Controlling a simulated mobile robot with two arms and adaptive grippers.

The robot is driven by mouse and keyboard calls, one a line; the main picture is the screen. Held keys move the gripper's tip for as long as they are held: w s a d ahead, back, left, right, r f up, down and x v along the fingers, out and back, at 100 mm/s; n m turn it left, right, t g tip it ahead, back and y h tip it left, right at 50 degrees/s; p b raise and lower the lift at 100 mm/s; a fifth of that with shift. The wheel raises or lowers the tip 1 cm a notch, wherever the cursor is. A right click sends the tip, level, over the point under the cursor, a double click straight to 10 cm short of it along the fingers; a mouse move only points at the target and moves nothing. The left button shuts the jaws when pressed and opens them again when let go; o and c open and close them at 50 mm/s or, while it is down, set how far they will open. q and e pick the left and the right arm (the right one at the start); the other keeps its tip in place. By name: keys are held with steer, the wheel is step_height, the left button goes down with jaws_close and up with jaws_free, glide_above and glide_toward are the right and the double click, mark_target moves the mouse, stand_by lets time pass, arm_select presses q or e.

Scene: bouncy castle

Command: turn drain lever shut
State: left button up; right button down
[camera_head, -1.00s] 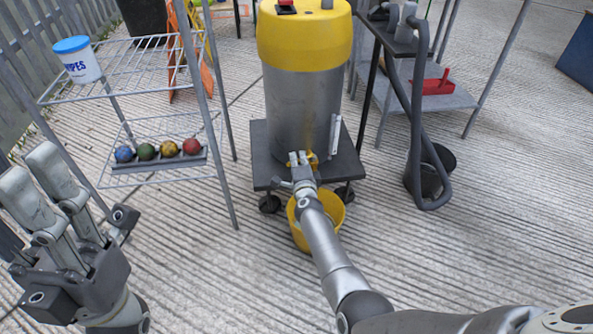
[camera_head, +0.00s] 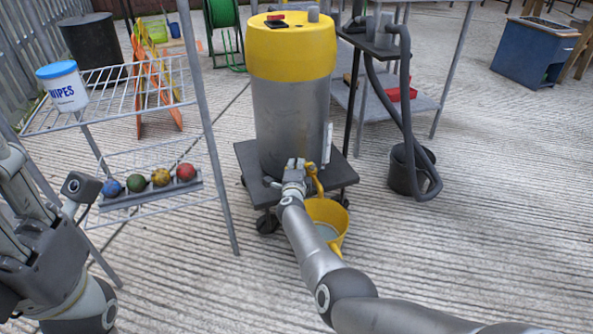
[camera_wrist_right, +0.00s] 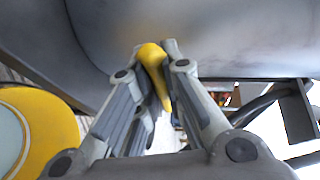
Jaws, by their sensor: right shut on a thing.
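The yellow drain lever (camera_wrist_right: 152,62) sits low on the grey steel drum with a yellow top (camera_head: 290,115). In the wrist view it lies between the two fingertips of my right gripper (camera_wrist_right: 158,52), which is shut on it near the drum wall. In the head view my right gripper (camera_head: 295,168) is at the drum's lower front. A yellow part (camera_head: 314,180) shows just right of it; the fingers hide the rest. My left gripper (camera_head: 22,205) is at the left edge, empty, fingers apart and partly cut off.
A yellow bucket (camera_head: 323,207) stands on the floor below the lever. The drum rests on a dark wheeled dolly (camera_head: 343,172). A wire rack (camera_head: 125,80) with a wipes tub (camera_head: 62,87) and coloured balls (camera_head: 161,177) stands left. A dark hose (camera_head: 405,115) hangs right.

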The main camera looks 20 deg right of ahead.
steer(key=shift+f, duration=0.1)
steer(key=c, duration=1.8)
jaws_free()
